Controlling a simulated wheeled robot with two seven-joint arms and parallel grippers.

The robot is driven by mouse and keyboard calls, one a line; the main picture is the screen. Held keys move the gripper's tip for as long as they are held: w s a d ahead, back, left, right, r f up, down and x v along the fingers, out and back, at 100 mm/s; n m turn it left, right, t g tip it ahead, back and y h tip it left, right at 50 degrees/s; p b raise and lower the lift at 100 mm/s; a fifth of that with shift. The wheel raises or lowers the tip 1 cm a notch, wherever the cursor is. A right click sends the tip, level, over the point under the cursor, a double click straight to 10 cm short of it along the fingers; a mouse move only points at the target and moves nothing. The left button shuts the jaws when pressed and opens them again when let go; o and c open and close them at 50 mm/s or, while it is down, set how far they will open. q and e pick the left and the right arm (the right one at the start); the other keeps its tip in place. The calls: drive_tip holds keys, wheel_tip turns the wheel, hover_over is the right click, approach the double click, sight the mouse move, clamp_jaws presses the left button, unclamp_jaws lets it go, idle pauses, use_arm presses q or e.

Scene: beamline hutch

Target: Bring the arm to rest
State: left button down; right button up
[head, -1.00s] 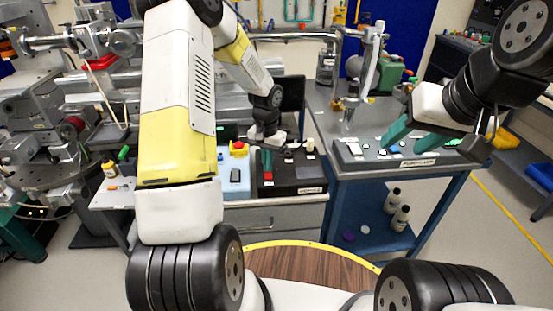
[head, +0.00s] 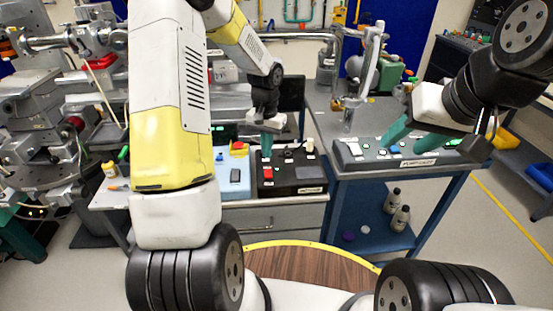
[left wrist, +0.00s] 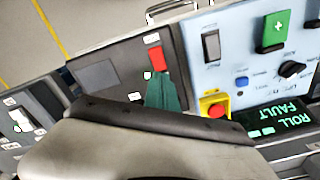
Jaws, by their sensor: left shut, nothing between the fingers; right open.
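My left arm (head: 170,110) reaches forward over the bench. Its gripper (head: 265,146) is shut and empty, with green fingertips above the black control box (head: 298,187). The fingers (left wrist: 165,93) also show in the left wrist view, pointing at the box beside a red rocker switch (left wrist: 156,59). Whether they touch the box is hard to tell, but they look apart from it. My right gripper (head: 411,138) is open and empty, its green fingers spread above the grey control panel at the right.
A pale blue control box (head: 235,184) with a red button stands left of the black box; its display (left wrist: 273,117) reads "ROLL FAULT". The grey panel (head: 349,154) lies on the right cart. Beamline hardware (head: 40,150) crowds the left. Bottles (head: 400,218) stand on the cart's lower shelf.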

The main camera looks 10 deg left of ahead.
use_arm(q)
drive_tip(key=shift+r, duration=0.45)
drive_tip(key=s+r+n+t, duration=0.1)
drive_tip(key=s+r, duration=0.4)
drive_tip(key=r, duration=0.3)
drive_tip(key=s+r+t, duration=0.2)
drive_tip(key=s+r, duration=0.2)
drive_tip(key=r, duration=0.4)
drive_tip(key=s+d+r+t+h, duration=0.1)
drive_tip(key=s+r, duration=0.2)
drive_tip(key=s, duration=0.4)
drive_tip(key=s+d+r+n+t+h, duration=0.1)
drive_tip(key=s+r, duration=0.3)
drive_tip(key=s, duration=0.4)
drive_tip(key=shift+s+t, duration=0.15)
drive_tip(key=shift+t, duration=0.45)
